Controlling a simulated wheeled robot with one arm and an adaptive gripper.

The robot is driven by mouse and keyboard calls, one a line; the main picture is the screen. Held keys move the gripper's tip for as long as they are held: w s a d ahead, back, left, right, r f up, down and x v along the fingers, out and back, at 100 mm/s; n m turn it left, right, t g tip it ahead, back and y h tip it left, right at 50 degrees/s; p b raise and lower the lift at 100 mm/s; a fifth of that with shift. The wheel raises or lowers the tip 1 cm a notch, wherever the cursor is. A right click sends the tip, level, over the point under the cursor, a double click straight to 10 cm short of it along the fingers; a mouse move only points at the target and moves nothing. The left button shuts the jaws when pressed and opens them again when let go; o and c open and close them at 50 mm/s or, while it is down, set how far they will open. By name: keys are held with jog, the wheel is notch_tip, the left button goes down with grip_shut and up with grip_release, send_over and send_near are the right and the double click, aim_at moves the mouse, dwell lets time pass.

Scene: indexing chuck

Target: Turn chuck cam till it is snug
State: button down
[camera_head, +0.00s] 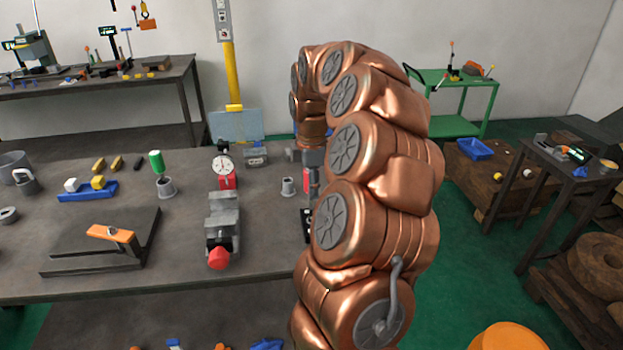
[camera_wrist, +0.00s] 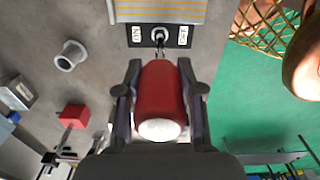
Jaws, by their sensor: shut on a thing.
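In the wrist view a red handle (camera_wrist: 160,85) with a pale round end lies between the fingers of my gripper (camera_wrist: 160,100), which is shut on it. A thin metal tip runs from the handle toward a round socket (camera_wrist: 160,35) on a black plate (camera_wrist: 143,36) with a white label on each side. I cannot tell whether the tip is seated in the socket. A grey block with yellow stripes (camera_wrist: 160,10) adjoins the plate. In the head view my gripper (camera_head: 311,186) points down at the bench's right end, and my arm hides much of that spot.
On the bench (camera_head: 130,215) stand a vise with a red knob (camera_head: 218,258), a dial gauge (camera_head: 223,166), a grey cup (camera_head: 288,187) and a dark plate with an orange lever (camera_head: 110,234). Green floor lies beyond the bench's right edge.

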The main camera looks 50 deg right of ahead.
jog(key=shift+r+n, duration=0.1)
jog(key=shift+n, duration=0.4)
jog(key=shift+r+n+p, duration=0.15)
jog(key=shift+n+p, duration=0.95)
jog(key=shift+p, duration=0.1)
jog(key=shift+n, duration=0.6)
jog(key=shift+n+p, duration=1)
jog(key=shift+p, duration=0.2)
jog(key=shift+f+n+p, duration=0.2)
jog(key=shift+n+p, duration=0.2)
jog(key=shift+n, duration=0.4)
jog(key=shift+r+n+p, duration=0.15)
jog(key=shift+n+p, duration=0.9)
jog(key=shift+n, duration=0.55)
jog(key=shift+f, duration=0.2)
jog(key=shift+f+b, duration=0.3)
jog(key=shift+f, duration=0.45)
